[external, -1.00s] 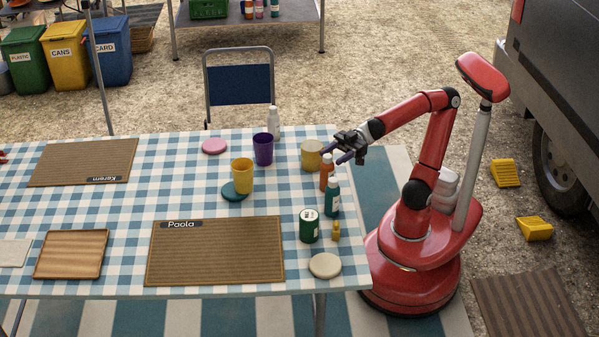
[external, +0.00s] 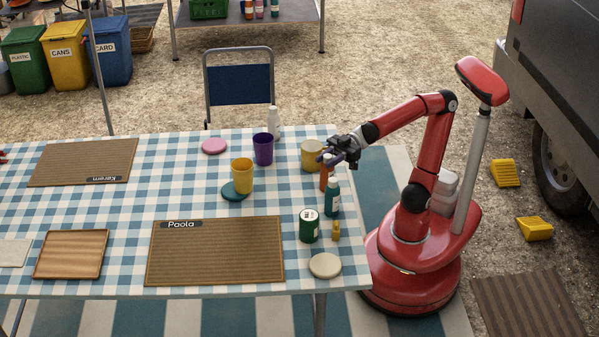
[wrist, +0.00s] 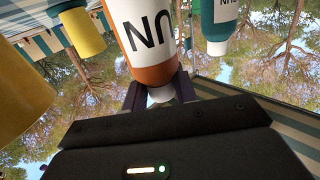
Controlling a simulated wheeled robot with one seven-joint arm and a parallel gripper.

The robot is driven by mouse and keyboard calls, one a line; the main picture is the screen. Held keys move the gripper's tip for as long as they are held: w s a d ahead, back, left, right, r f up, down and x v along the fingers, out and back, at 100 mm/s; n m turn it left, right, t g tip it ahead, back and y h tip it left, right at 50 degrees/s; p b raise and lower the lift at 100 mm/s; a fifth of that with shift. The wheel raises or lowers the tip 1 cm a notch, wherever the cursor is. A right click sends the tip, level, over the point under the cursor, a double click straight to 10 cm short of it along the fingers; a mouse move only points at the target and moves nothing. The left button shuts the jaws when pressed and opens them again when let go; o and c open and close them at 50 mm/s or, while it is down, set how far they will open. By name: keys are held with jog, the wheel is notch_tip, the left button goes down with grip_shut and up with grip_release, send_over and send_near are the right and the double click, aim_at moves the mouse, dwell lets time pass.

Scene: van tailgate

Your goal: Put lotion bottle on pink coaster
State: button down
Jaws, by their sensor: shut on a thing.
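The orange bottle, which looks like the lotion bottle (external: 325,178), stands upright near the right end of the table. In the wrist view it shows as an orange and white bottle (wrist: 150,68) with part of its label reading "UN". My gripper (external: 329,157) is at its top, shut on the white cap (wrist: 160,93), with a dark finger on each side. The gripper hides the bottle's top in the external view. The pink coaster (external: 215,146) lies flat and empty towards the far side of the table, left of the purple cup (external: 263,149).
A teal bottle (external: 332,197) stands close in front of the orange one, and a cream-yellow cup (external: 312,154) close behind. A white bottle (external: 274,122), a yellow cup (external: 242,175) and a teal coaster (external: 231,192) are farther left. Bare cloth surrounds the pink coaster.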

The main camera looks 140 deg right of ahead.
jog(key=shift+f, duration=0.1)
jog(key=shift+r+p, duration=5.15)
jog(key=shift+r, duration=4.95)
jog(key=w+d+r+m+g+h, duration=0.1)
jog(key=w+d+r+m+h, duration=0.1)
jog(key=d, duration=0.5)
jog(key=w+d+r+m+h, duration=0.1)
jog(key=w+d+r+h, duration=0.15)
jog(key=d, duration=0.35)
jog(key=w+d+f+m+g+h, duration=0.1)
jog(key=w+d+m+g+h, duration=0.2)
jog(key=d, duration=1.2)
jog(key=w+d+f+m+g+h, duration=0.1)
jog(key=w+d+f+m+h, duration=0.2)
jog(key=d, duration=1.2)
notch_tip(320, 180, down, 18)
jog(key=h+b, duration=0.1)
jog(key=b, duration=1.2)
jog(key=shift+f+n, duration=0.25)
jog(key=shift+n, duration=0.05)
